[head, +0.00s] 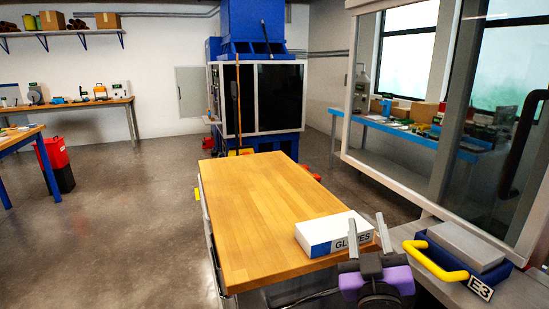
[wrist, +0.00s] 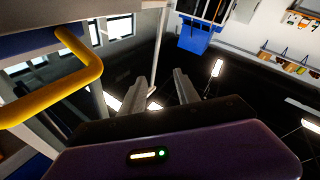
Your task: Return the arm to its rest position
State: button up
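My gripper (head: 367,238) is at the bottom of the head view, a dark and purple body with two grey fingers pointing up. The fingers stand apart with nothing between them. In the wrist view my gripper (wrist: 165,82) also shows two spread, empty fingers. It is in front of the white and blue glove box (head: 332,233) in the head view and left of the yellow handle (head: 436,262). The handle (wrist: 75,75) also shows large at the left of the wrist view.
A wooden-topped table (head: 260,195) fills the middle, mostly bare. A blue container marked E3 (head: 480,288) stands on the grey ledge at right, below a glazed enclosure frame (head: 400,189). A blue machine (head: 255,85) stands at the back. Floor on the left (head: 130,220) is clear.

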jog(key=s+a+f+y, duration=0.1)
jog(key=s+f+y, duration=0.1)
jog(key=s+f, duration=0.55)
jog(key=s+a+f+y, duration=0.1)
jog(key=s+f+y, duration=0.25)
jog(key=s, duration=0.65)
jog(key=s+d+f+m+g+h+p, duration=0.1)
jog(key=s+d+f+g, duration=0.1)
jog(key=s, duration=1.1)
jog(key=s+d+f+m+g+h+p, duration=0.1)
jog(key=s+f+g, duration=0.3)
jog(key=s, duration=1)
jog(key=shift+d+f+m, duration=0.4)
jog(key=shift+d+f, duration=0.2)
jog(key=shift+f, duration=0.3)
